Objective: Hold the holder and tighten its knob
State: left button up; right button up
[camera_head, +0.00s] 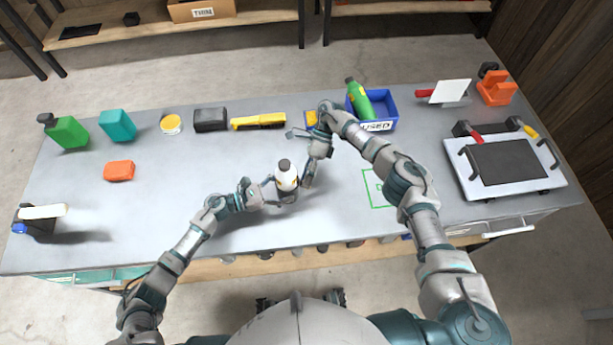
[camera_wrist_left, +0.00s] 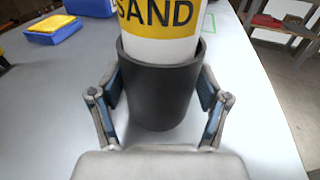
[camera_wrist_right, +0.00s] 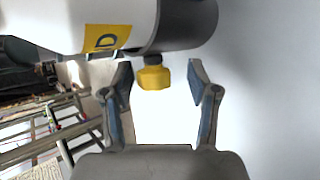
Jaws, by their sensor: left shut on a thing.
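The holder (camera_wrist_left: 160,92) is a dark grey cup near the table's front middle; it also shows in the head view (camera_head: 287,197). A white bottle with a yellow SAND label (camera_wrist_left: 157,20) stands in it. My left gripper (camera_head: 270,193) is shut on the holder, one finger on each side. The yellow knob (camera_wrist_right: 154,77) sticks out of the holder's side in the right wrist view. My right gripper (camera_wrist_right: 159,76) is open, with the knob between its fingertips and a visible gap on the right. The knob is hidden in the head view.
A blue USED bin (camera_head: 378,126) with a green bottle (camera_head: 359,99) stands behind my right arm. A tray (camera_head: 505,188) with a dark plate is at right. Several items line the back edge, including a yellow tool (camera_head: 258,121). The table left of the holder is mostly clear.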

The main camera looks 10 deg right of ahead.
pick_arm(q)
jog(key=shift+w+a, duration=0.1)
jog(key=shift+w, duration=0.05)
pick_arm(e)
notch_tip(320, 180, up, 10)
dwell(0.5)
jog(key=shift+a+f, duration=0.1)
jog(key=shift+s+f+y, duration=0.1)
jog(key=shift+f+y, duration=0.15)
jog(key=shift+y, duration=0.15)
jog(key=f+y, duration=0.1)
jog(key=f+n+y, duration=0.1)
jog(key=y, duration=0.1)
jog(key=shift+s+a+f+n, duration=0.1)
jog(key=shift+s+f+n, duration=0.1)
jog(key=shift+s+n, duration=0.15)
jog(key=d+f+t+y, duration=0.2)
jog(key=d+y, duration=0.1)
jog(key=d, duration=0.1)
jog(key=d+f+t+y, duration=0.3)
jog(key=d, duration=0.1)
jog(key=d+f+m+t+y, duration=0.1)
jog(key=d+f+t+y, duration=0.1)
jog(key=d, duration=0.3)
jog(key=shift+s+d+f+t+y, duration=0.1)
jog(key=shift+s+f+t+y, duration=0.2)
jog(key=shift+t+y, duration=0.3)
jog(key=a, duration=1.1)
jog(key=shift+w+a, duration=0.15)
jog(key=shift+a, duration=0.25)
